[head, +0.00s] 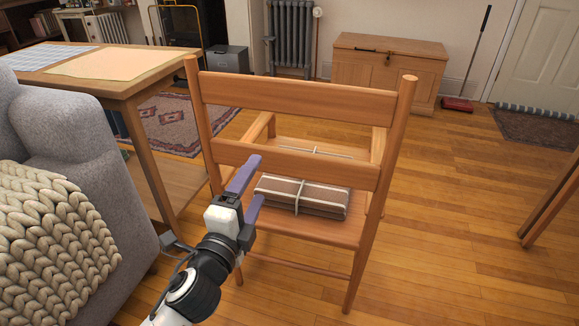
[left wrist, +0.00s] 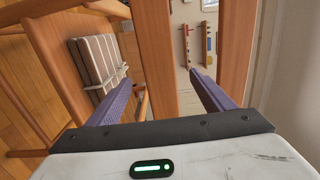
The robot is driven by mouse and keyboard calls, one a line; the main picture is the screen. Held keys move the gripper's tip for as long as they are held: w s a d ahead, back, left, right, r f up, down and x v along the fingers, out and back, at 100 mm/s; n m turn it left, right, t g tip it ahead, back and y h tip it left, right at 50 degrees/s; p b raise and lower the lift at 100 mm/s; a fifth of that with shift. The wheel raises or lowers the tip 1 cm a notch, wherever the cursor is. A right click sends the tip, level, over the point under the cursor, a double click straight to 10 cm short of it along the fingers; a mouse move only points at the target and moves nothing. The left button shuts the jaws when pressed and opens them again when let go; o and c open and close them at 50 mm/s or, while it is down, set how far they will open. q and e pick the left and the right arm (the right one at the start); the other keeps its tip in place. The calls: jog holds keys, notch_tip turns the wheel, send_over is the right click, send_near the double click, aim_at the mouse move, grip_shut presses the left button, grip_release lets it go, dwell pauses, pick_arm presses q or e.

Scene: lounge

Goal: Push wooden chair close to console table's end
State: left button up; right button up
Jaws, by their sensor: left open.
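The wooden chair (head: 300,94) stands upright with its slatted back towards me. A tied brown bundle (head: 320,198) lies on its seat and also shows in the left wrist view (left wrist: 96,62). The wooden table (head: 150,88), apparently the console table, is to the chair's left. The chair's left back post overlaps the table's edge in the picture; I cannot tell the gap. My left gripper (head: 250,182) is open at the lower back slat, left of its middle. In the left wrist view, a slat (left wrist: 156,50) shows between the purple fingers; contact is unclear. My right gripper is out of view.
A grey armchair (head: 70,130) with a knitted throw (head: 52,240) is close on the left. A wooden chest (head: 385,72) stands at the back wall. Wooden floor is open to the chair's right, up to a wooden leg (head: 552,208).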

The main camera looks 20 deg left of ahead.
aim_at(268, 163)
pick_arm(q)
jog(key=w, duration=1)
jog(key=shift+w, duration=0.15)
grip_shut()
jog(key=shift+f, duration=0.15)
